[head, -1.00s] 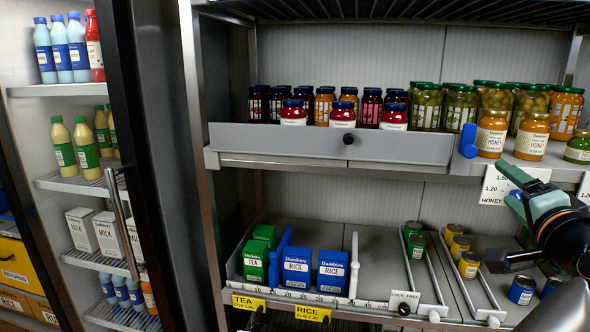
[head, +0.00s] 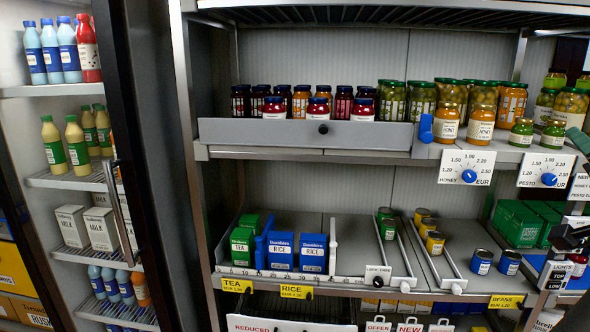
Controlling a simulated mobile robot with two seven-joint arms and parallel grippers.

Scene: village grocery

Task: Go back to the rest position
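My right arm shows only at the right edge of the head view. A dark gripper part with a teal piece (head: 580,142) is cut off by the frame there, in front of the pesto price card, and a dark arm part shows lower down. Its fingertips cannot be made out, and nothing is seen held in it. My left gripper is not in view.
A grey shelf (head: 375,155) holds jars, honey (head: 481,124) and pesto. A fridge with bottles and milk (head: 100,229) stands at left. The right arm is close to the shelf front.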

